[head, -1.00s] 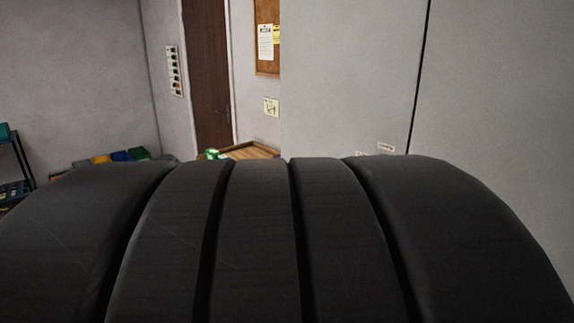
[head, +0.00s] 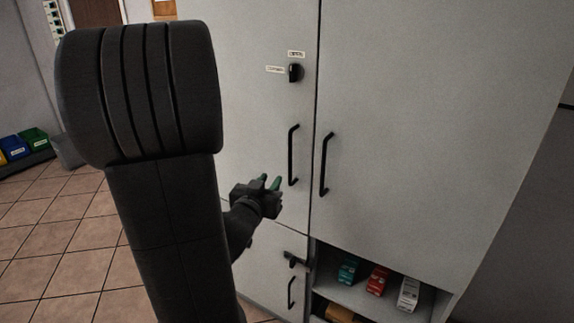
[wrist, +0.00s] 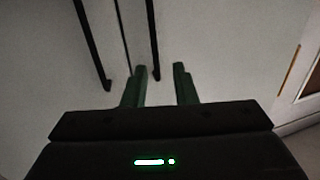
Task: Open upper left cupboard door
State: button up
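The upper left cupboard door (head: 255,110) is light grey and looks shut against the right door, with a dark seam between them. Its black vertical bar handle (head: 293,155) is near that seam, below a black knob (head: 295,72) with small labels. My gripper (head: 269,182) is just left of the handle's lower end in the head view. I see no clear contact.
The right door's handle (head: 327,165) is close by. Below are a lower left door (head: 270,265) with a black latch (head: 293,260) and an open shelf (head: 365,290) with small boxes. Tiled floor (head: 60,235) at left is free. My arm hides part of the cupboard.

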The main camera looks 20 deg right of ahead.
aim_at(289, 158)
jog(key=shift+h, duration=0.4)
jog(key=p+x, duration=0.1)
jog(key=x, duration=1.3)
jog(key=shift+s+d+p, duration=0.2)
jog(key=shift+p, duration=0.1)
jog(key=shift+c, duration=0.3)
grip_shut()
